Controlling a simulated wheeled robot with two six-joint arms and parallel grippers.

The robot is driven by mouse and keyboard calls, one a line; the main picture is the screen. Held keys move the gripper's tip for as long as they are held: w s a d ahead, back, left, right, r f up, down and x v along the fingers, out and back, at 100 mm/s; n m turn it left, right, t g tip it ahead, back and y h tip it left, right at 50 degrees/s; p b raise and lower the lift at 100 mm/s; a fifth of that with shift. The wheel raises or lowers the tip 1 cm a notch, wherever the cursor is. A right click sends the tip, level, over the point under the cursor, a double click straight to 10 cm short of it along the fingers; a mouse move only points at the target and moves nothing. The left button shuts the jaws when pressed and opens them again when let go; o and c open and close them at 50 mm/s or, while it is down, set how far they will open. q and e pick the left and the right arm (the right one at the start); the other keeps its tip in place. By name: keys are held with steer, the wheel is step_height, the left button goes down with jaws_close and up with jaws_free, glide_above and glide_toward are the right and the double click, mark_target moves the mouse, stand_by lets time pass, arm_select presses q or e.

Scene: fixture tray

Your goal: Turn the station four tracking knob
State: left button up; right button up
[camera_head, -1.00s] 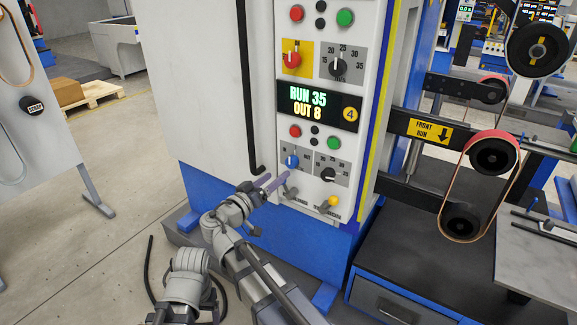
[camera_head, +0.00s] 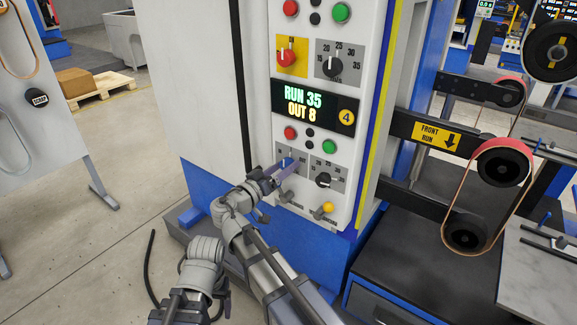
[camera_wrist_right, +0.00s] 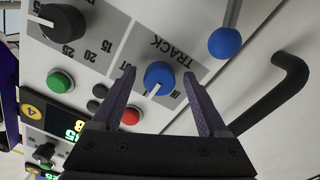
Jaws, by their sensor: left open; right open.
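The blue tracking knob (camera_head: 286,162) is at the lower left of the station panel, below the display marked 4. In the right wrist view the blue knob (camera_wrist_right: 159,78), with a white pointer line, sits beside the word TRACK. My right gripper (camera_head: 276,176) is at the panel, its fingers partly covering the knob's dial. In the wrist view it is open (camera_wrist_right: 158,74), with one purple finger on each side of the knob and gaps visible between. My left gripper (camera_head: 224,292) is low at the bottom left, away from the panel, its fingers small and partly hidden.
A lever with a blue ball (camera_wrist_right: 225,42) and a black bar handle (camera_wrist_right: 275,97) are close to the right gripper. A black knob (camera_head: 323,180) and yellow-tipped lever (camera_head: 328,207) are to the right. Red (camera_head: 290,133) and green (camera_head: 329,146) buttons are above.

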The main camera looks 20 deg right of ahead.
jaws_close()
stand_by(0.5)
steer(key=n, duration=0.4)
stand_by(0.4)
jaws_free()
steer(key=shift+s, duration=0.1)
